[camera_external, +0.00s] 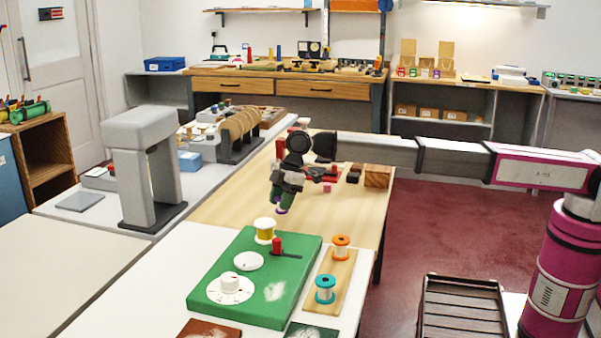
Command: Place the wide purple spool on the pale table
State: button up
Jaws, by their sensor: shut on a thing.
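My gripper (281,203) points down above the pale wood table (225,208), behind the green board.
Orange (341,248) and teal (325,290) spools stand on a wooden strip. Small blocks and a wooden box (378,177) lie behind right. The table's left part is clear.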

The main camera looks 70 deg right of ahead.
jog(key=shift+f, duration=0.1)
jog(key=o, duration=1)
jog(key=v, duration=1.2)
